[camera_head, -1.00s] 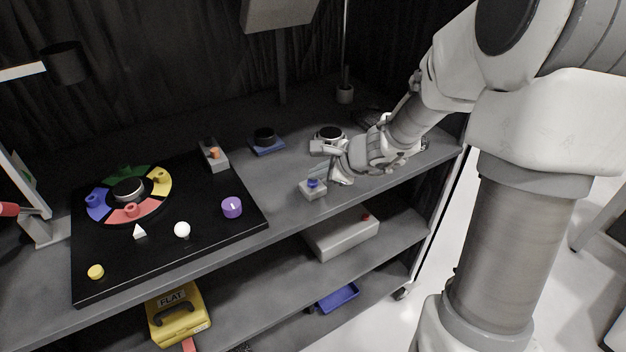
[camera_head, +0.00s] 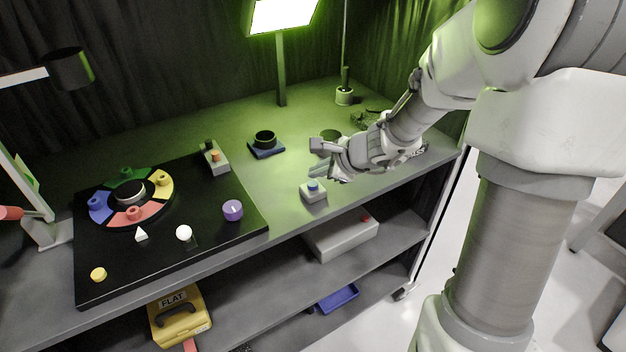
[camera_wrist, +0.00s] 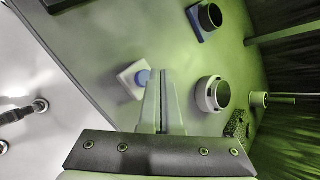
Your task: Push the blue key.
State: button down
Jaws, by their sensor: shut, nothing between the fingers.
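The blue key (camera_head: 313,184) is a small round blue button on top of a pale grey box (camera_head: 314,195) near the bench's front edge. In the wrist view the blue key (camera_wrist: 143,77) shows just left of the fingertips, on its box (camera_wrist: 128,82). My gripper (camera_head: 319,171) is shut and empty. Its fingers are just above and behind the box in the head view, seemingly apart from the key. The wrist view shows the shut fingers (camera_wrist: 161,78) side by side, partly beside the box.
A lit green panel (camera_head: 284,13) stands at the back. A round dark-topped device (camera_head: 265,141) on a blue base and a grey box with an orange button (camera_head: 215,158) stand left. A black board (camera_head: 165,250) carries a coloured ring and small shapes. Bare bench surrounds the key's box.

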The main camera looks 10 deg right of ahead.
notch_tip(320, 180, up, 6)
jog(key=p, duration=0.5)
dwell(0.5)
